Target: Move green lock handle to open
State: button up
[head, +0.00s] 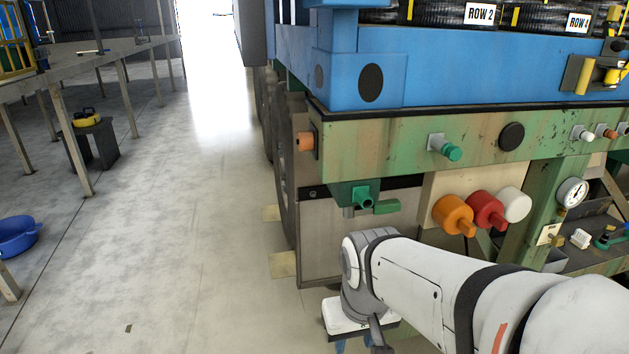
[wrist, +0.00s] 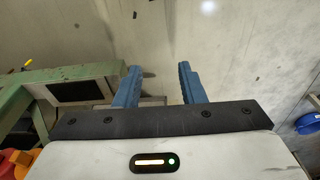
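A green fitting with a short stubby lever (head: 385,207) hangs under the green beam's left end in the head view; it looks like the lock handle. A teal-green knob (head: 452,152) also sticks out of the beam face. My gripper (wrist: 159,68) shows two blue fingers spread apart with nothing between them in the wrist view. In the head view the fingers are mostly hidden at the bottom edge, below my white wrist. My gripper is below the green fitting and apart from it. The fitting is not clearly visible in the wrist view.
Orange (head: 453,215), red (head: 486,210) and white (head: 514,204) round knobs sit right of the fitting, close to my arm. A gauge (head: 572,192) and a cluttered shelf are further right. Open concrete floor (head: 180,240) lies left. A blue basin (head: 17,236) stands far left.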

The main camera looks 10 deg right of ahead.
jog(key=shift+d, duration=0.15)
jog(key=shift+o, duration=0.5)
jog(key=shift+w, duration=0.1)
jog(key=shift+o, duration=0.9)
jog(key=w+d+f+m+t+h+b, duration=0.1)
jog(key=w+d+m+t, duration=0.2)
jog(key=w+d, duration=0.3)
jog(key=w+m, duration=0.1)
jog(key=w, duration=0.2)
jog(key=shift+w+f+m, duration=0.2)
jog(key=shift+w+m, duration=0.15)
jog(key=shift+m, duration=0.05)
jog(key=m+t+b, duration=0.4)
jog(key=m+t, duration=0.7)
send_near(383, 203)
jog(key=w+f, duration=0.4)
jog(key=shift+d+r+m+t+y, duration=0.1)
jog(key=shift+d+m+t+y, duration=0.4)
jog(key=shift+d+m+t, duration=0.55)
jog(key=shift+w+a, duration=0.1)
jog(key=shift+w, duration=0.15)
jog(key=w+b, duration=0.1)
jog(key=w, duration=0.6)
jog(key=shift+w+a+r, duration=0.1)
jog(key=shift+w, duration=0.1)
